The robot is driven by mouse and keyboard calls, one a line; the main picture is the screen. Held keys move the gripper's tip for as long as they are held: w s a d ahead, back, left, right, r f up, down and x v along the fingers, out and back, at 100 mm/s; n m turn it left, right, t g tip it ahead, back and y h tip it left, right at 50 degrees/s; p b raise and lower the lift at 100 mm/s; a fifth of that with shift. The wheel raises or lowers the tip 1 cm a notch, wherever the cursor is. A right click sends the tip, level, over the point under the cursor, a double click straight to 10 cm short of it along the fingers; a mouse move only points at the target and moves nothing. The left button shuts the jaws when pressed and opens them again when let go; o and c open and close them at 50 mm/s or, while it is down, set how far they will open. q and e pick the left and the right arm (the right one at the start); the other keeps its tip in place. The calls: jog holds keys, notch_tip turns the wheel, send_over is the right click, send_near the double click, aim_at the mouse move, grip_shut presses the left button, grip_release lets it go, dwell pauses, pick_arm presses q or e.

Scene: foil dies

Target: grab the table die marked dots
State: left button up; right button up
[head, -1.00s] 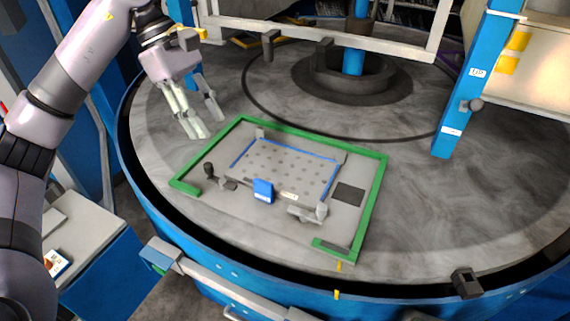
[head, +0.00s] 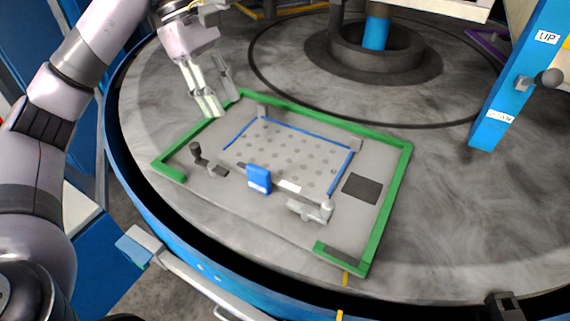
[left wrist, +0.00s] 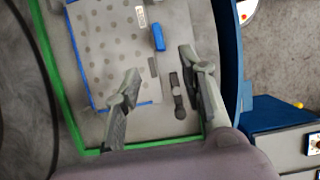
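The die marked dots (head: 283,152) is a flat grey plate with rows of dark dots and blue strips along its edges. It lies inside a green frame (head: 396,190) on the round grey table (head: 450,215). A blue block (head: 258,179) and a small white label sit at its front edge. It also shows in the left wrist view (left wrist: 107,55). My left gripper (head: 224,101) is open and empty by the frame's far left corner. In the left wrist view its spread fingers (left wrist: 160,65) point toward the die's end. My right gripper is not in view.
A dark upright knob (head: 197,151) and a grey clamp (head: 313,208) stand beside the die. A dark square (head: 362,188) lies to its right. A blue post (head: 520,85) with labels rises at the right. The table right of the frame is clear.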

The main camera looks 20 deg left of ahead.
pick_arm(q)
jog(key=f, duration=0.1)
jog(key=p, duration=0.1)
send_near(256, 167)
jog(key=x, duration=0.5)
jog(key=shift+s+d+f, duration=0.25)
jog(key=shift+f, duration=0.05)
jog(key=p+x, duration=0.2)
jog(key=x, duration=0.2)
jog(key=shift+w+f, duration=0.15)
jog(key=shift+d+f, duration=0.2)
jog(key=shift+f, duration=0.3)
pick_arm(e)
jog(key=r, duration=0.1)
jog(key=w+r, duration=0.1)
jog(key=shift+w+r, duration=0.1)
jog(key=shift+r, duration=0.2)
pick_arm(q)
jog(key=shift+c, duration=0.6)
grip_shut()
